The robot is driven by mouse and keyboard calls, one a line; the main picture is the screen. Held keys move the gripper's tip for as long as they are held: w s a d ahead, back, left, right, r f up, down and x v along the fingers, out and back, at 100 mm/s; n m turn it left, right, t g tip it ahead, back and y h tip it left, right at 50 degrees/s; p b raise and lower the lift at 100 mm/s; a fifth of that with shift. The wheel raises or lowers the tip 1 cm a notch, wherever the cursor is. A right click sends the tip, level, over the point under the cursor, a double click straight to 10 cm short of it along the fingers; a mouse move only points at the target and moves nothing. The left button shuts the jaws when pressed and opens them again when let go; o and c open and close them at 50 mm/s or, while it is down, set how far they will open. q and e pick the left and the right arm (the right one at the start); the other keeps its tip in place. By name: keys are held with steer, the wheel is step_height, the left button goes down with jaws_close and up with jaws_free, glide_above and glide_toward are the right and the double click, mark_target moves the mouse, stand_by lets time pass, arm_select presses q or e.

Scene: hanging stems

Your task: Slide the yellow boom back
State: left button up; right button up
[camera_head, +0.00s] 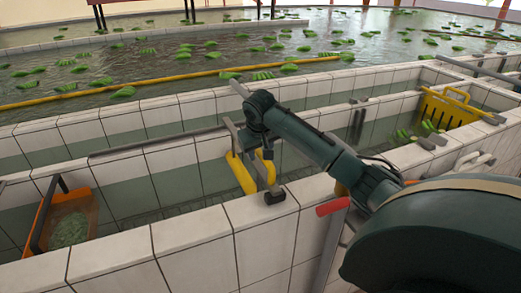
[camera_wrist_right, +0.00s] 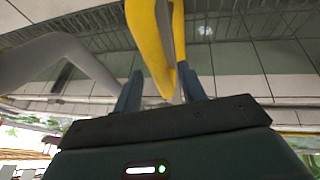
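A long yellow boom (camera_head: 190,76) floats across the far pool among green bunches. Close to me, a yellow upright piece with two limbs (camera_head: 241,173) stands in the near channel, beside a grey bracket (camera_head: 274,180) on the tiled wall. I cannot tell whether it belongs to the boom. My right gripper (camera_head: 255,150) points down at its top. In the right wrist view the yellow piece (camera_wrist_right: 147,28) comes down between the fingertips (camera_wrist_right: 161,88). The fingers stand apart, with a gap on the left side; contact on the right is unclear. My left gripper is out of view.
Tiled walls (camera_head: 175,232) edge the near channel. An orange tray (camera_head: 42,215) with grey-green contents sits at the left. A yellow slotted crate (camera_head: 447,107) stands at the right with green bunches beside it. A red-ended handle (camera_head: 332,206) lies below my right arm.

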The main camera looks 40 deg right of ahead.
jaws_close()
stand_by(0.4)
steer(key=d, duration=0.2)
steer(key=s+d, duration=0.1)
steer(key=d, duration=0.1)
steer(key=shift+s+d+r, duration=0.1)
steer(key=shift+s, duration=0.05)
steer(key=shift+o, duration=0.2)
jaws_free()
steer(key=b+v, duration=0.1)
steer(key=v, duration=1.2)
